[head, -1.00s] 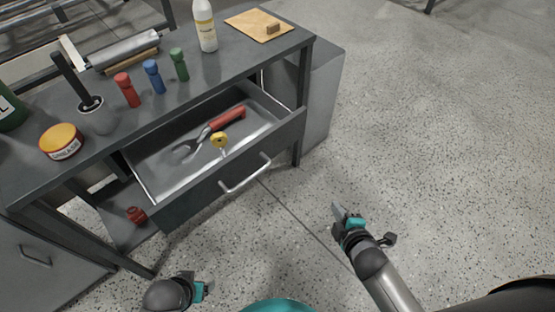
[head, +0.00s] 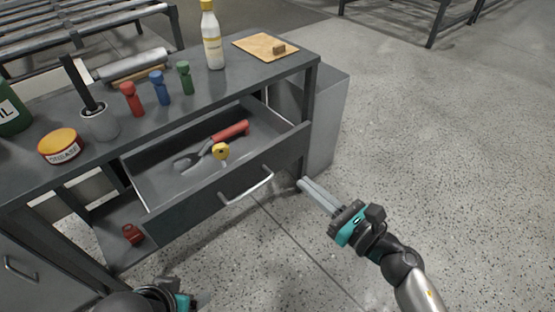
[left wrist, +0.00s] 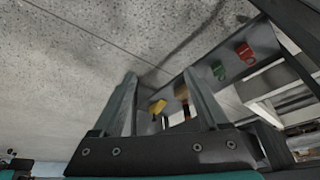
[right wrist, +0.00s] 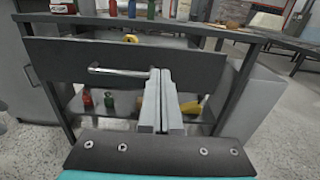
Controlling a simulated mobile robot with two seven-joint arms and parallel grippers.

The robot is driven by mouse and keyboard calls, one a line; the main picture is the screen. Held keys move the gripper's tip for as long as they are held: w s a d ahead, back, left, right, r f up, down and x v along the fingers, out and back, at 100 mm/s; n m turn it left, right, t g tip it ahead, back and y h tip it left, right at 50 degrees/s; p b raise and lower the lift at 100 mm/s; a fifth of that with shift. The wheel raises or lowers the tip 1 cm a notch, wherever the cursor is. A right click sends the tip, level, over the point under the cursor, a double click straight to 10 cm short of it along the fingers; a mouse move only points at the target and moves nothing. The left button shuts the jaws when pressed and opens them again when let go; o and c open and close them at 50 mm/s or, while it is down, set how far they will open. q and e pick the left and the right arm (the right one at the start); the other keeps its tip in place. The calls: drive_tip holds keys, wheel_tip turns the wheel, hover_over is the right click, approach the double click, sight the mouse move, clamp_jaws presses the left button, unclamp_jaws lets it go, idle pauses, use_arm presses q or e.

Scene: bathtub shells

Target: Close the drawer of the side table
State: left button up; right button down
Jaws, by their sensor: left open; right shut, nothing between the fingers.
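The side table (head: 60,187) has a dark top, and its drawer (head: 215,205) is pulled well out. Inside the drawer lie red-handled pliers (head: 230,132) and a yellow round item (head: 220,151). The drawer front has a silver bar handle (head: 246,188), also seen in the right wrist view (right wrist: 118,72). My right gripper (head: 304,184) is shut and empty, its fingers pointing at the drawer front, just right of the handle; contact cannot be told. My left gripper (left wrist: 165,100) is open and empty, low in front of the table; in the head view it is mostly cut off.
On the tabletop stand a white bottle (head: 212,40), red, blue and green small items, a grease tin (head: 59,146) and a brush holder (head: 99,123). A red item (head: 132,234) sits on the lower shelf. A grey cabinet (head: 325,120) stands at the right. The floor right is clear.

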approach(268, 152)
drive_tip(key=x, duration=0.5)
drive_tip(key=shift+w+a+b, duration=0.35)
drive_tip(key=shift+w+a, duration=0.1)
drive_tip(key=shift+w, duration=0.1)
use_arm(q)
drive_tip(key=shift+d+r+t, duration=0.1)
drive_tip(key=shift+r+t, duration=0.2)
drive_tip(key=shift+r, duration=0.35)
use_arm(e)
drive_tip(key=shift+w+a, duration=0.1)
drive_tip(key=shift+w, duration=0.05)
drive_tip(key=shift+w, duration=0.1)
